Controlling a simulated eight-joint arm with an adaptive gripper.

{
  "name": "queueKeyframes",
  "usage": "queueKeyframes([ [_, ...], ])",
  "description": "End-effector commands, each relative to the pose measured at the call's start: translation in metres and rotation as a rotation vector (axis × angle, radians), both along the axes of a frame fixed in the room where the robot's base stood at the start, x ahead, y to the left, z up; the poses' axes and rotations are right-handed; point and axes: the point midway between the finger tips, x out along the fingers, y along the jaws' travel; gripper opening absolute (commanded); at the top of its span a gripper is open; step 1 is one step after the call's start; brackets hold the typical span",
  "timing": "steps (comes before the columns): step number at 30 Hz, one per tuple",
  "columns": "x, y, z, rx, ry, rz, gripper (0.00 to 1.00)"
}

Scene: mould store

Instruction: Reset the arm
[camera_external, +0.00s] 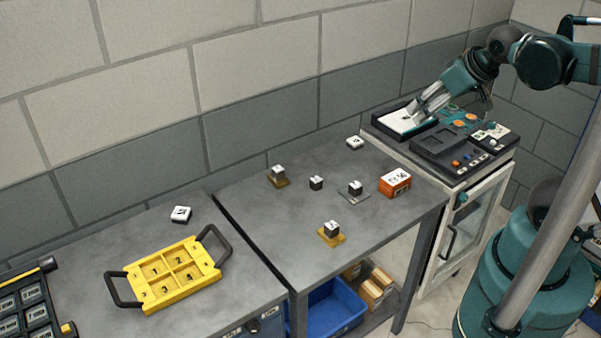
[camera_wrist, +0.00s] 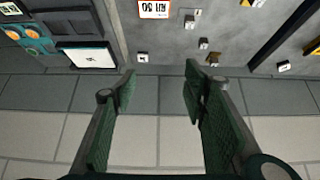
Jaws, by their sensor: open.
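My gripper (camera_external: 428,107) is at the upper right in the external view, over the white-topped tray of the dark machine (camera_external: 441,150) on the cabinet. In the wrist view my gripper (camera_wrist: 158,80) has its two green fingers wide apart, with nothing between them but the wall behind. A white panel with a small dark mark (camera_wrist: 88,58) lies left of the fingers in the wrist view. I cannot tell whether the fingertips touch the machine.
The grey table (camera_external: 285,220) holds several small dark blocks, some on yellow or grey plates, an orange box (camera_external: 395,182) and a white tile (camera_external: 355,142). A yellow handled tray (camera_external: 150,302) lies on the left table. A blue bin (camera_external: 335,308) sits below. The block wall is close behind.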

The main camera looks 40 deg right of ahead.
Motion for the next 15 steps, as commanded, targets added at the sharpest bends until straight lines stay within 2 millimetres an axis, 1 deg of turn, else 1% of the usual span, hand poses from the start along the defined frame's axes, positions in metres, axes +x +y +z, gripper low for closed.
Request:
queueKeyframes([
  [1, 0.0, 0.0, -0.011, 0.0, 0.0, 0.0, 0.43],
  [9, 0.0, 0.0, -0.043, 0.0, 0.0, 0.0, 0.43],
  [15, 0.0, 0.0, -0.053, 0.0, 0.0, 0.0, 0.43],
])
